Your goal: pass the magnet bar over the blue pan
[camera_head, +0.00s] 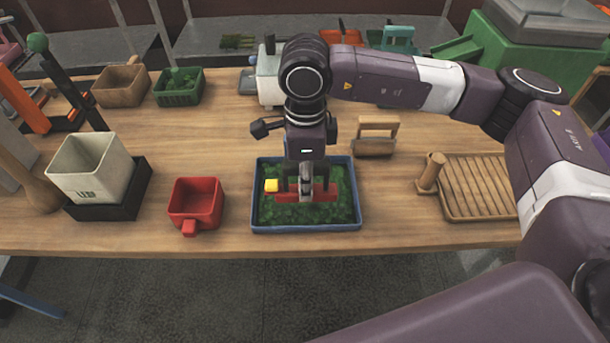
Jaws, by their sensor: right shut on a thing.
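The blue pan (256,212) stands near the front edge of the table, filled with dark green leafy-looking material. My right gripper (306,193) points down over the middle of the pan. It is shut on the red magnet bar (323,194), which lies crosswise over the green contents. The gripper hides the bar's middle. I cannot tell whether the bar touches the green material. My left gripper is not in view.
A red scoop (195,203) stands left of the pan, and a cream bin (90,168) further left. A wooden handled block (376,137) sits behind right. A slatted wooden tray (482,188) is at right. A green basket (180,87) and brown box (121,86) stand back left.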

